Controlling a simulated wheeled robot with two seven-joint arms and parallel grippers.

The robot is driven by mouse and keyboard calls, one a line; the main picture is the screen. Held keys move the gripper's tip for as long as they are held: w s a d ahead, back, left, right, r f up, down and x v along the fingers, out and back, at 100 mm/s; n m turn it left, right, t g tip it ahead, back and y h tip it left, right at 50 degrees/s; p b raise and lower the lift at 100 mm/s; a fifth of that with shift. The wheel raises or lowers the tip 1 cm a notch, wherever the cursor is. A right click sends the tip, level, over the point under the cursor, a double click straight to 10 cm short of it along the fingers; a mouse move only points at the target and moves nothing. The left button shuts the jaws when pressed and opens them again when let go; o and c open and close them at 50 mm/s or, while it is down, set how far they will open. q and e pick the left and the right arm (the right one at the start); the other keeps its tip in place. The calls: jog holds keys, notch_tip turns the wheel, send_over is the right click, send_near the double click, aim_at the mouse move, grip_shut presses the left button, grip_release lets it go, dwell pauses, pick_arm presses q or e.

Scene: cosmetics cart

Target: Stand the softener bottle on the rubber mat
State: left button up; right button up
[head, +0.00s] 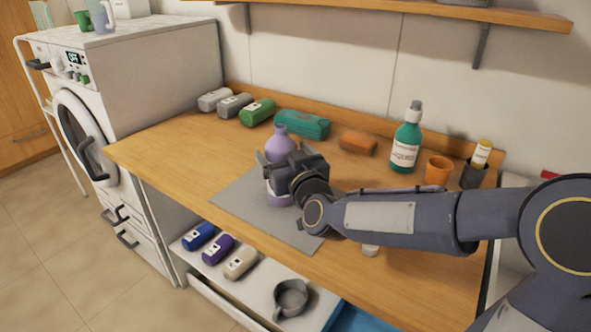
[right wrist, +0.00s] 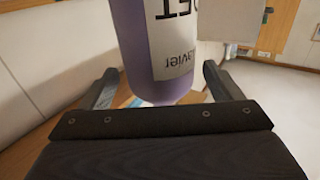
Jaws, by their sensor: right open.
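The softener bottle (head: 281,140) is light purple with a white label and stands upright on the grey rubber mat (head: 240,200). My right gripper (head: 278,163) is at the bottle's middle and hides part of it. In the right wrist view, the bottle (right wrist: 145,45) stands between the two spread fingers of the right gripper (right wrist: 158,74), with a gap visible at the right finger. The right gripper is open. My left gripper is not in view.
A green pump bottle (head: 405,145), an orange cup (head: 438,170) and a dark cup (head: 473,175) stand at right.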

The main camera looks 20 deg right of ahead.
jog(key=s, duration=0.8)
jog(key=shift+s+d, duration=0.2)
jog(key=shift+d, duration=0.15)
